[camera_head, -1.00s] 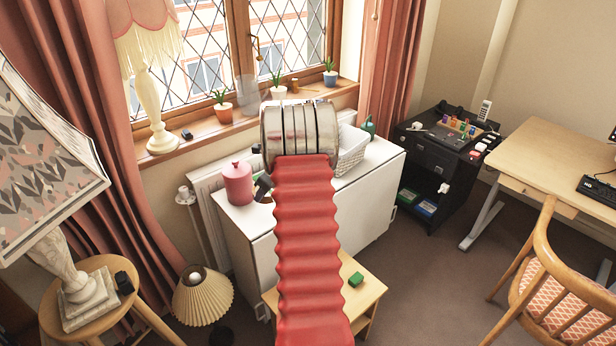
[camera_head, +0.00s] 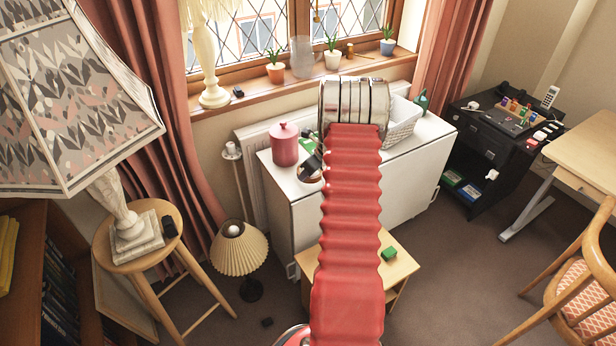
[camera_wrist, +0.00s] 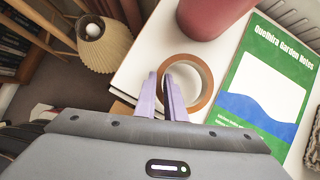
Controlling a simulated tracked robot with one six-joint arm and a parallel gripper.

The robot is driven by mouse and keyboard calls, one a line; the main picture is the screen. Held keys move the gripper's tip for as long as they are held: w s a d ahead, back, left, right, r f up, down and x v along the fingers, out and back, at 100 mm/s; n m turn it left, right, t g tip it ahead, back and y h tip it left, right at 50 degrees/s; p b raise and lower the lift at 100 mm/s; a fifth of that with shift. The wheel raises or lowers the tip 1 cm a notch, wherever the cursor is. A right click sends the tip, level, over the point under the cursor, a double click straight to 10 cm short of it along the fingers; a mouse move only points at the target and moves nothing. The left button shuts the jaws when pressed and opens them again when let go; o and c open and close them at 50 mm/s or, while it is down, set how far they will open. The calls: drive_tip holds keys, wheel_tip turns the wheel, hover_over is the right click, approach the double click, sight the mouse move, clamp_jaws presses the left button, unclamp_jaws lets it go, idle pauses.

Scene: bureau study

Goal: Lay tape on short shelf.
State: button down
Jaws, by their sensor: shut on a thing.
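The tape is a roll with a brown outer edge and a pale inner ring (camera_wrist: 209,88) in the wrist view. My gripper (camera_wrist: 168,82) has its purple fingers shut on the near-left part of the roll, one finger reaching into the hole. The roll is over the white cabinet top (camera_wrist: 150,58); I cannot tell whether it touches. In the head view my red arm hides much of this area, and the gripper end shows small at its left. A low light-wood shelf unit (camera_head: 400,267), likely the short shelf, stands in front of the cabinet, partly behind my arm.
A pink canister (camera_head: 285,146) and a green book (camera_wrist: 258,85) are close to the tape. A white basket (camera_head: 402,122) stands farther right. A pleated lamp (camera_head: 238,248) and a stool (camera_head: 150,250) stand to the left.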

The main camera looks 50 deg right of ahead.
wheel_tip(320, 180, down, 2)
drive_tip(key=c, duration=1.8)
unclamp_jaws()
drive_tip(key=shift+r, duration=0.1)
drive_tip(key=v, duration=1.2)
drive_tip(key=shift+w, duration=0.15)
